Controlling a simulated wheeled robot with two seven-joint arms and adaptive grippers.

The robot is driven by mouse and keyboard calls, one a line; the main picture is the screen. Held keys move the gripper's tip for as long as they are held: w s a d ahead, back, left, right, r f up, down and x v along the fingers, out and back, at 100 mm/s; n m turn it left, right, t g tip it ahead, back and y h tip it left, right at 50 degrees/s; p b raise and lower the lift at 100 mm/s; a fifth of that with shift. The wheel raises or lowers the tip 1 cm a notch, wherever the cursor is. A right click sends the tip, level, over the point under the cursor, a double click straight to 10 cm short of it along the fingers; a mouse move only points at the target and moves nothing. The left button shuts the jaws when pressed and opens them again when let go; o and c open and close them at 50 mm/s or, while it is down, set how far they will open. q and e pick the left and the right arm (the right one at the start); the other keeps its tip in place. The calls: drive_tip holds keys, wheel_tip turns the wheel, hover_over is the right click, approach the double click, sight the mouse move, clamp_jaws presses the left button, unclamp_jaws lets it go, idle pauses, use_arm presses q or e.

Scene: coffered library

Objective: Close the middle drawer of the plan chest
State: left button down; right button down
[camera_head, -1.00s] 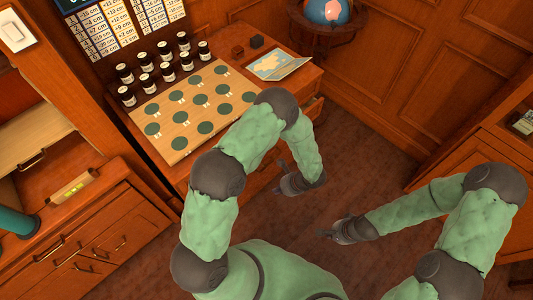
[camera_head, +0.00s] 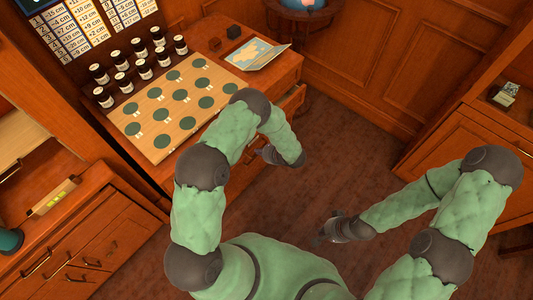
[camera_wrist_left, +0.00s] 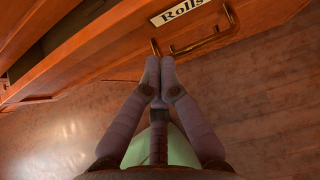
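The plan chest (camera_head: 285,75) stands at the upper middle of the head view, with its drawer side towards my left arm. A drawer (camera_head: 293,101) stands out a little below its top, near the right corner. In the left wrist view a drawer front with a "Rolls" label (camera_wrist_left: 182,9) and a brass handle (camera_wrist_left: 213,40) fills the top. My left gripper (camera_head: 265,153) is beside the chest front. Its fingertips (camera_wrist_left: 160,64) are together, empty, close to the handle's left end; contact cannot be told. My right gripper (camera_head: 325,234) is over bare floor; its fingers are unclear.
A globe stand (camera_head: 305,12) is behind. Another cabinet (camera_head: 85,245) stands at left, one (camera_head: 465,145) at right. Floor between is clear.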

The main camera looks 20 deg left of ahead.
use_arm(q)
drive_tip(key=shift+w+a+f, duration=0.1)
drive_tip(key=shift+w+a, duration=0.15)
drive_tip(key=shift+a, duration=0.4)
drive_tip(key=shift+w+a+r, duration=0.1)
drive_tip(key=shift+w+a, duration=0.15)
drive_tip(key=shift+a, duration=0.45)
drive_tip(key=shift+w+a+f, duration=0.1)
drive_tip(key=shift+w+a, duration=0.15)
drive_tip(key=shift+a, duration=0.4)
drive_tip(key=shift+w+a+b, duration=0.25)
drive_tip(key=shift+a+b, duration=0.2)
drive_tip(key=shift+a, duration=0.2)
drive_tip(key=shift+w+a+b, duration=0.2)
drive_tip(key=shift+a+b, duration=0.25)
drive_tip(key=shift+a, duration=0.15)
